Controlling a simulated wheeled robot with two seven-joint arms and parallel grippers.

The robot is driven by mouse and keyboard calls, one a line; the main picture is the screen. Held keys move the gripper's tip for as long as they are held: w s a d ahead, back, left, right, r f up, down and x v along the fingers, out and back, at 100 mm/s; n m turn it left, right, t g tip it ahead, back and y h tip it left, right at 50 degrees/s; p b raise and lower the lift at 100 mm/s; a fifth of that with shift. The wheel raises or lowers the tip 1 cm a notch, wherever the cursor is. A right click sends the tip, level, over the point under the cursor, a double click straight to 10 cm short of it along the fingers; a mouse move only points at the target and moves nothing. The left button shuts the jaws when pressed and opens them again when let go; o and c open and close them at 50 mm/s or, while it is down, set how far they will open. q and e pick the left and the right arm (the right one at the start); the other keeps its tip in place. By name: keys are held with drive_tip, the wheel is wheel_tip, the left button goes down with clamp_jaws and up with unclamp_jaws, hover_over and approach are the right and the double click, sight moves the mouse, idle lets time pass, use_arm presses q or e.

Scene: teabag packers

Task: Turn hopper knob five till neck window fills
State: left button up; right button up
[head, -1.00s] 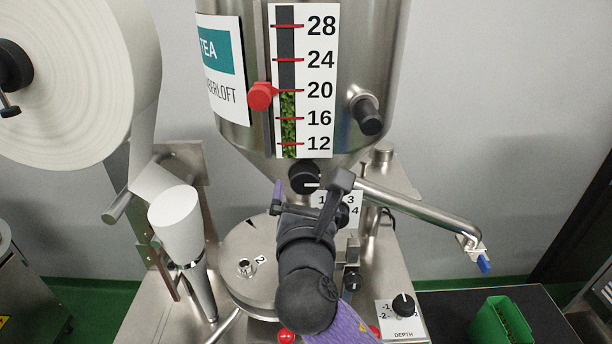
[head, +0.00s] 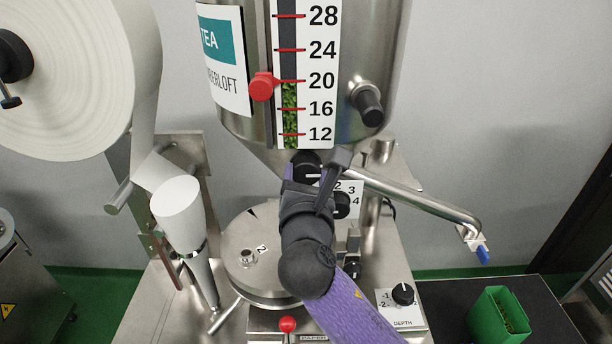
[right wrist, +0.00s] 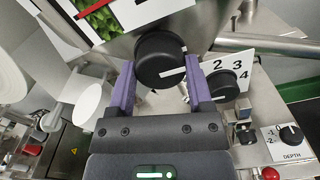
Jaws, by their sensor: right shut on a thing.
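The round black hopper knob (head: 306,165) sits under the steel hopper (head: 236,122), its white mark pointing right. My right gripper (head: 304,181) is shut on it, and the right wrist view shows the knob (right wrist: 161,62) between the two purple fingers (right wrist: 159,84). The hopper's level window (head: 289,108) shows green tea up to about the 20 mark. I cannot make out a neck window; my gripper and wrist hide much of the area below the knob. My left gripper is out of view.
A second black knob (head: 342,205) with a numbered plate (head: 356,187) is close at the right of my gripper. A steel pipe (head: 425,200) runs right. The depth knob (head: 403,293), a green bin (head: 498,315) and a paper roll (head: 75,75) stand around.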

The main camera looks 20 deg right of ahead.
drive_tip(key=m, duration=0.4)
drive_tip(key=shift+m, duration=0.3)
drive_tip(key=m, duration=0.3)
drive_tip(key=shift+m, duration=0.4)
drive_tip(key=m, duration=0.4)
drive_tip(key=shift+f, duration=0.1)
drive_tip(key=shift+m, duration=2.1)
drive_tip(key=o, duration=1)
drive_tip(key=shift+o, duration=1.4)
